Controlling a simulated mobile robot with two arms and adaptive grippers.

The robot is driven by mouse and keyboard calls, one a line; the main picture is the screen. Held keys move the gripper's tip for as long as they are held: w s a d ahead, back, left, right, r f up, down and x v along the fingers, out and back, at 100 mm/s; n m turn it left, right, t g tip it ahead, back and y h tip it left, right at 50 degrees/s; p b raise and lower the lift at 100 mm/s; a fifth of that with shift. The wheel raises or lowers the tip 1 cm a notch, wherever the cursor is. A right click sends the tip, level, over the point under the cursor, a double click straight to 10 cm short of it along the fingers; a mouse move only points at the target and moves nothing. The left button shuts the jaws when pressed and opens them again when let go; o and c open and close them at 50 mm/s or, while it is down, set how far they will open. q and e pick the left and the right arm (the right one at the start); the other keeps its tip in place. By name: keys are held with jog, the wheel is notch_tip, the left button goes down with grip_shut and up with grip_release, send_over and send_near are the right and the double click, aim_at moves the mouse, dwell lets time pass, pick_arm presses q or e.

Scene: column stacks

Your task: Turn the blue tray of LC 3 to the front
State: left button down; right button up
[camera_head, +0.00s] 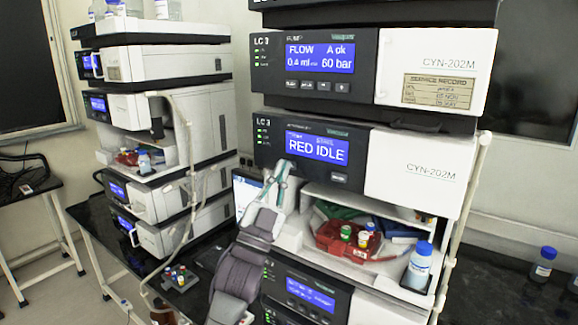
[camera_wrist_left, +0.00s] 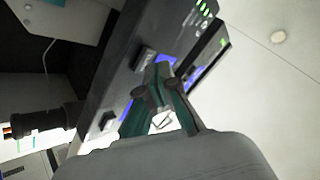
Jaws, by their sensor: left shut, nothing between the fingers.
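The LC 3 autosampler panel (camera_head: 265,150) stands in the right stack; its blue display (camera_head: 317,148) reads "RED IDLE". A button (camera_head: 338,178) sits below the display. In the open bay beneath, a red tray (camera_head: 328,240) with several capped vials is at the front. A green tray (camera_head: 338,210) lies behind left, and the blue tray (camera_head: 398,230) behind right, partly hidden. My left gripper (camera_head: 284,166) is shut and empty at the display's lower left. In the left wrist view the gripper (camera_wrist_left: 160,72) is close to the panel; contact cannot be told. My right gripper is not in view.
A blue-capped bottle (camera_head: 420,265) stands at the bay's right front. A pale tube (camera_head: 455,240) runs down the stack's right side. Another instrument stack (camera_head: 165,100) stands left, with small vials (camera_head: 178,278) on the bench between.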

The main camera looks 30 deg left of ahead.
pick_arm(q)
jog(key=shift+w, duration=0.4)
dwell(0.4)
dwell(0.4)
jog(key=shift+s, duration=0.85)
jog(key=s, duration=0.5)
jog(key=shift+a, duration=0.25)
jog(key=shift+w+f, duration=0.1)
dwell(4.8)
